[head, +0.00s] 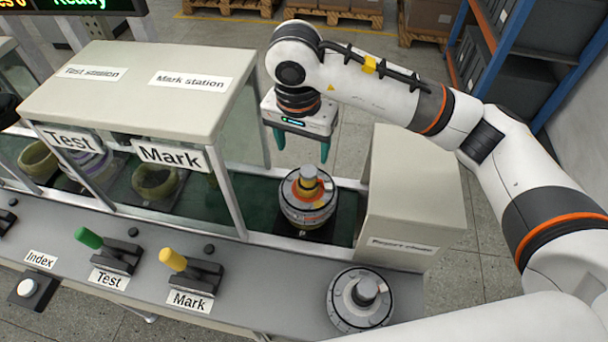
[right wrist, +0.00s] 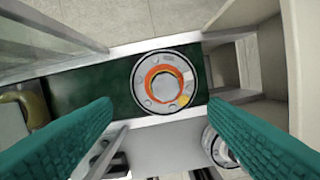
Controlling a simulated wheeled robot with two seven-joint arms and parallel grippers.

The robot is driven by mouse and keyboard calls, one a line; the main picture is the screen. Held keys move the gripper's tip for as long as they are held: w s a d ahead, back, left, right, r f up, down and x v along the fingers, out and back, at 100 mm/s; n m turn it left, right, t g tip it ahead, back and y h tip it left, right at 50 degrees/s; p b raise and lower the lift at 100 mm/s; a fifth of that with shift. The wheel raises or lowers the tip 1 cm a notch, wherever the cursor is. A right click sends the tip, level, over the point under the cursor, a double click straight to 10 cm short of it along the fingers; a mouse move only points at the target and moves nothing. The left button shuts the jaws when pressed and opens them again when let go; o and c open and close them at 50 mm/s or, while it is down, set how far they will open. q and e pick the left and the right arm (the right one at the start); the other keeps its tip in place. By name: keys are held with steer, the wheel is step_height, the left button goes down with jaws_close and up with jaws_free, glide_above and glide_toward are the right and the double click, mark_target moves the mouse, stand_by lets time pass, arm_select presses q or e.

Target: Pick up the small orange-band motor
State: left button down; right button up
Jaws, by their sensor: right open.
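The orange-band motor (head: 308,206) is a round grey hub with an orange ring and an upright shaft. It sits on a dark plate on the green conveyor, right of the Mark station. In the right wrist view the motor (right wrist: 146,101) is seen from above, its orange ring around the centre and a yellow patch at its lower right. My right gripper (head: 302,152) is open and empty, teal fingers pointing down, above and behind the motor and apart from it. In the right wrist view the motor lies beyond the gap between the fingertips. My left gripper is out of view.
A second grey motor (head: 347,312) without a visible orange band stands on the front bench. A beige reject chute (head: 412,205) stands right of the conveyor. The Test and Mark housing (head: 140,92) stands left. Green (head: 90,238) and yellow (head: 173,259) levers rise from the bench.

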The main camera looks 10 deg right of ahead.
mark_target(308, 169)
steer(key=f, duration=0.1)
steer(key=f+p, duration=0.1)
steer(key=f, duration=0.3)
steer(key=shift+d, duration=0.25)
steer(key=shift+f+p, duration=0.3)
steer(key=shift+f, duration=0.05)
steer(key=f, duration=0.1)
steer(key=f+p, duration=0.1)
steer(key=d+f+p, duration=0.1)
steer(key=f, duration=0.1)
steer(key=shift+w, duration=0.35)
steer(key=shift+w+f, duration=0.1)
steer(key=shift+f, duration=0.45)
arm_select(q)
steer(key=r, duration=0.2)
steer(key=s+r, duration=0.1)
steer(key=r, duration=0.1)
arm_select(e)
jaws_close()
steer(key=shift+w+r, duration=0.1)
steer(key=shift+w, duration=0.05)
